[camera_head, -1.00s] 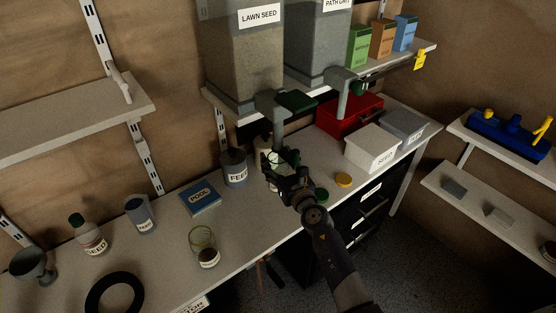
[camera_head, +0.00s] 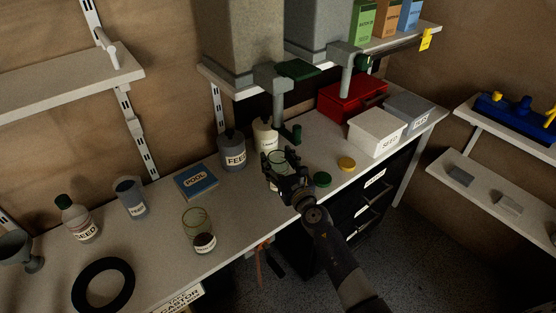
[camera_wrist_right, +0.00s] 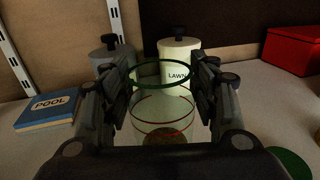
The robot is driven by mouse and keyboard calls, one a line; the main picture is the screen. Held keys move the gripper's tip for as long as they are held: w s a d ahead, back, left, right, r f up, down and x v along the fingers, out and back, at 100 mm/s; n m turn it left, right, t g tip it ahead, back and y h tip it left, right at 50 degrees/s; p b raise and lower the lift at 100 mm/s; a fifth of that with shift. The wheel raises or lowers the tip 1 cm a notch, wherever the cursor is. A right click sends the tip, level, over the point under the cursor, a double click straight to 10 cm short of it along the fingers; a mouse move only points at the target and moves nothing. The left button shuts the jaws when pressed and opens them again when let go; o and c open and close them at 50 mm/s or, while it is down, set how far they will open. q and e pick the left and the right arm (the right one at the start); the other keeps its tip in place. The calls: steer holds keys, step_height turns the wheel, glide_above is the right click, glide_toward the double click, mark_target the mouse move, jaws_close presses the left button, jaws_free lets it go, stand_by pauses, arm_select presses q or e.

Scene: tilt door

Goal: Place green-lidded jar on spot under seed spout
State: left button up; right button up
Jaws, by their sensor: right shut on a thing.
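My right gripper (camera_head: 281,165) is shut on a clear glass jar with a green rim (camera_head: 279,156). In the wrist view the jar (camera_wrist_right: 163,112) stands upright between the fingers (camera_wrist_right: 162,98); its top is open and something brownish shows at its bottom. A green lid (camera_head: 322,179) lies on the bench to the right of the gripper. The grey seed spout (camera_head: 279,107) hangs down from the left hopper (camera_head: 243,40), behind the held jar. The bench spot under the spout is partly hidden by the gripper and jar. My left gripper is not in view.
A cream bottle (camera_head: 265,137) and a grey FEED container (camera_head: 232,153) stand just behind the jar. A blue POOL box (camera_head: 196,181) and another glass jar (camera_head: 198,225) are to the left.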

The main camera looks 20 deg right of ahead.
steer(key=shift+f, duration=0.2)
stand_by(0.5)
steer(key=o, duration=1.4)
steer(key=shift+o, duration=0.2)
steer(key=o, duration=0.3)
steer(key=shift+f, duration=0.1)
steer(key=shift+s, duration=0.1)
steer(key=s, duration=0.4)
steer(key=s+d, duration=0.1)
steer(key=s, duration=0.7)
steer(key=shift+d, duration=0.15)
